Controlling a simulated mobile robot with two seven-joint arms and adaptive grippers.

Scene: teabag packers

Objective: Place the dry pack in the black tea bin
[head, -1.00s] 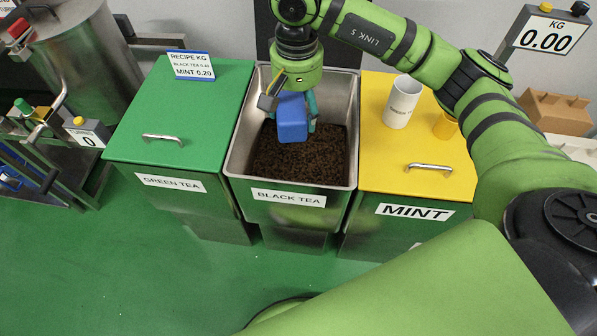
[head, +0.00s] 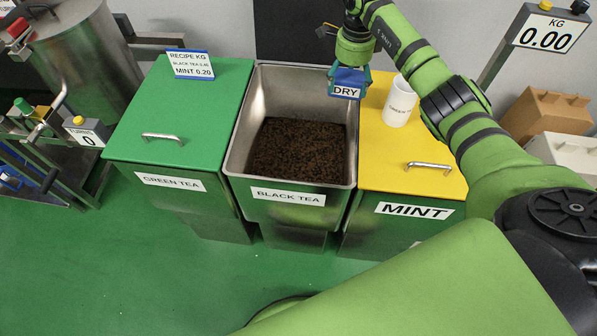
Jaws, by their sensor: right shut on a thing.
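The dry pack (head: 346,84) is a blue block with a white label reading DRY. My right gripper (head: 350,76) is shut on it and holds it at the back right rim of the black tea bin, beside the yellow mint lid. Whether the pack is directly over the rim or behind it I cannot tell. The black tea bin (head: 238,150) is an open steel tub, labelled BLACK TEA, with dark loose tea on its floor. My left gripper is not in view.
The green tea bin's green lid (head: 185,105) is closed at left, with a recipe sign (head: 192,65) on it. The yellow mint lid (head: 400,160) is closed at right, with a white green-tea cup (head: 400,101) on it. A scale display (head: 546,37) reads 0.00.

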